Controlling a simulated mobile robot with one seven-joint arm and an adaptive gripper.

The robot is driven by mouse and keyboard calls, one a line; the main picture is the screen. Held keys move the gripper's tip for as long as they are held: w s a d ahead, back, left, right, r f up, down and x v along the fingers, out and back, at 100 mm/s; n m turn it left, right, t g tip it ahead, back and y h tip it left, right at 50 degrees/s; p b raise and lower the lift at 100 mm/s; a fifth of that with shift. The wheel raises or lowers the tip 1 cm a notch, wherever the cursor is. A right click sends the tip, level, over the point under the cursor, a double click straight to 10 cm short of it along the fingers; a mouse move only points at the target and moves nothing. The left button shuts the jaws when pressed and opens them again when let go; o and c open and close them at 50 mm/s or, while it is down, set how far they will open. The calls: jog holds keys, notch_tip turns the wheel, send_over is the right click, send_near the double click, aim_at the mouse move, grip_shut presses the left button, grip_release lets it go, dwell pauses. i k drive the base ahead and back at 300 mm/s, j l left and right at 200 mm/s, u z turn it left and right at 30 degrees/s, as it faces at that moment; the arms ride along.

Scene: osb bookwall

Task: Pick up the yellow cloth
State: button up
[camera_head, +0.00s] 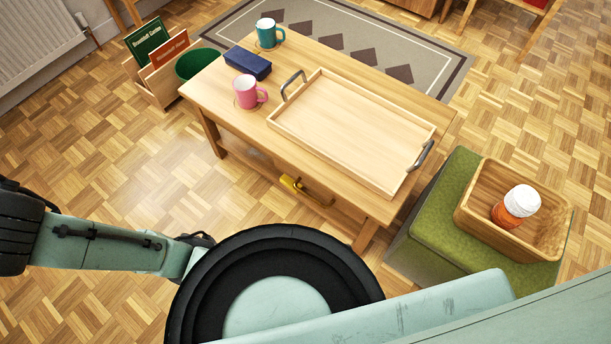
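A small yellow item (291,184), which may be the yellow cloth, shows low down at the near long side of the wooden coffee table (222,104). It seems to lie at the edge of the table's lower shelf (262,170), partly under the tabletop. It is too small to tell how it is folded. My arm reaches from the bottom of the picture to the left edge, away from the yellow item. My gripper is out of view.
A wooden tray (350,128), a pink mug (246,91), a teal mug (267,33) and a dark blue case (248,63) are on the tabletop. A green stool (435,215) bearing a wooden box (540,243) stands right. The parquet floor (110,150) left is clear.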

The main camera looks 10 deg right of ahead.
aim_at(285, 179)
jog(key=j+z, duration=0.1)
jog(key=z, duration=0.35)
jog(key=j+z, duration=0.1)
jog(key=z, duration=0.35)
jog(key=j+z, duration=0.1)
jog(key=z, duration=0.35)
jog(key=j+z, duration=0.45)
jog(key=k+j+z, duration=0.2)
jog(key=j+z, duration=0.3)
jog(key=k+j+z, duration=0.25)
jog(key=j, duration=0.25)
jog(key=k+j+z, duration=0.2)
jog(key=k+j, duration=0.45)
jog(key=j, duration=0.2)
jog(key=k+j+z, duration=0.1)
jog(key=k+j, duration=0.2)
jog(key=j, duration=0.2)
jog(key=i+j, duration=0.1)
jog(key=j, duration=0.35)
jog(key=i+j, duration=0.15)
jog(key=j, duration=0.35)
jog(key=i+j, duration=0.2)
